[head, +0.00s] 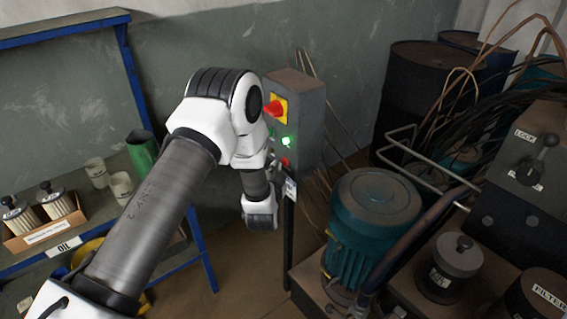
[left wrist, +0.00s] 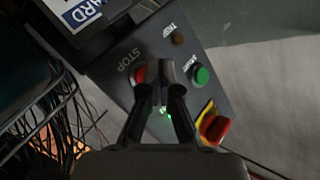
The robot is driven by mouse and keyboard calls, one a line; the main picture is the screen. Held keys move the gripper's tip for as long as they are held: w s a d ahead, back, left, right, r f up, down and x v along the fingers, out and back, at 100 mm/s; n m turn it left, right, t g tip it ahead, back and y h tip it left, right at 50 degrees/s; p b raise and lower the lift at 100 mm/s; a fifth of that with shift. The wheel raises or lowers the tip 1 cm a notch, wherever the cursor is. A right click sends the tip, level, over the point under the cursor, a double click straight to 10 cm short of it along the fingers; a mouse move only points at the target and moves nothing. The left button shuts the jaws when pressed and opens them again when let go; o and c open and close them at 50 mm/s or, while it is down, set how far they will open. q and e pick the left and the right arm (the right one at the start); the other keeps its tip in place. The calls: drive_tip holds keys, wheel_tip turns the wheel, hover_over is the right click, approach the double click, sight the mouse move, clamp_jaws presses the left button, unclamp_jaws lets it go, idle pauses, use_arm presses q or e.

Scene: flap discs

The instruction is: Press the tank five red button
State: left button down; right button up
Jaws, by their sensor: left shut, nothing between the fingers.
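A grey control box (head: 297,120) stands on a thin post in the middle of the head view. It carries a red stop button, a green start button, a lit green lamp (head: 287,141) and a red-and-yellow rotary switch (head: 273,108). In the left wrist view the red button (left wrist: 139,73), marked STOP, is just left of my fingertips, partly covered by them. The green button (left wrist: 201,76) is to their right. My left gripper (left wrist: 167,72) is shut and empty in front of the panel; I cannot tell whether it touches. My left arm hides part of the box. No tank number is readable.
A teal motor (head: 373,222) and pump equipment with a lever stand right of the box. Dark drums (head: 418,95) and loose cables are behind. A blue-and-white label (left wrist: 84,13) shows near the panel.

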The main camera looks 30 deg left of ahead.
use_arm(q)
drive_tip(key=shift+w+d, duration=0.3)
drive_tip(key=shift+w, duration=0.3)
idle(0.7)
idle(0.4)
drive_tip(key=shift+s+a, duration=0.35)
drive_tip(key=shift+s, duration=0.45)
drive_tip(key=s, duration=0.1)
drive_tip(key=s+a+p, duration=0.1)
drive_tip(key=s, duration=0.1)
drive_tip(key=s+a+p, duration=0.1)
drive_tip(key=shift+s, duration=0.35)
idle(0.4)
